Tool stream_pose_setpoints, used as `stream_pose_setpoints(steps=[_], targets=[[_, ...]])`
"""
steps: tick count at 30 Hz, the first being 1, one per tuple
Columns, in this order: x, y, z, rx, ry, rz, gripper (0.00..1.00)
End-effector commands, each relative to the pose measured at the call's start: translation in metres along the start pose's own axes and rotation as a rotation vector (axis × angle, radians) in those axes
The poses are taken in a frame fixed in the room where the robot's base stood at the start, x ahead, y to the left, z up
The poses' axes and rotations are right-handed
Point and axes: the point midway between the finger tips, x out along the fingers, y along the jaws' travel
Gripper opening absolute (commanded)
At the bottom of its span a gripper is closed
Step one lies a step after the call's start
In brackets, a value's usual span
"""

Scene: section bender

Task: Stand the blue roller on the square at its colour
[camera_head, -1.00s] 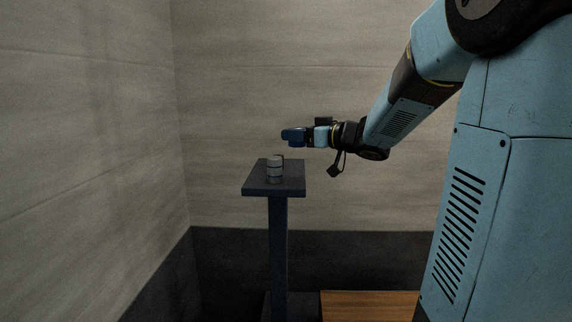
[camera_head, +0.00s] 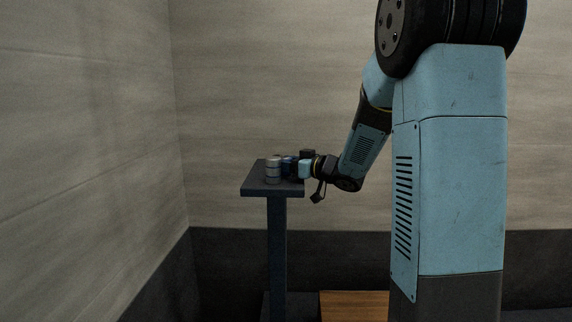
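My gripper (camera_head: 289,166) is low over the right side of a small dark pedestal top (camera_head: 258,190), reaching in from the right and pointing left. A dark blue shape shows at its fingertips. It is too small and dark to tell whether this is the blue roller between the fingers or the fingers themselves. No other blue roller shows. A grey banded roller (camera_head: 272,171) stands upright on the pedestal top, just left of the fingertips and close to them. Any coloured square is hidden or too small to make out.
The pedestal top is small, and its front left part is bare. A dark post (camera_head: 278,245) holds it up. A wooden surface (camera_head: 352,306) lies low at the right of the post. Walls stand behind and at the left.

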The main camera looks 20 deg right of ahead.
Motion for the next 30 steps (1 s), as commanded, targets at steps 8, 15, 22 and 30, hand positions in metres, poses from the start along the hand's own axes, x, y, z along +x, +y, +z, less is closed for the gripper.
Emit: stream_pose_setpoints(steps=[8, 15, 22, 30], targets=[[0.0, -0.0001, 0.0006, -0.001, 0.002, 0.0, 0.12], [0.0, -0.0001, 0.0021, -0.001, 0.001, 0.0, 0.71], [-0.0001, -0.0001, 0.002, -0.001, 0.001, 0.0, 0.8], [-0.0097, 0.0008, -0.0002, -0.001, 0.001, 0.003, 0.8]])
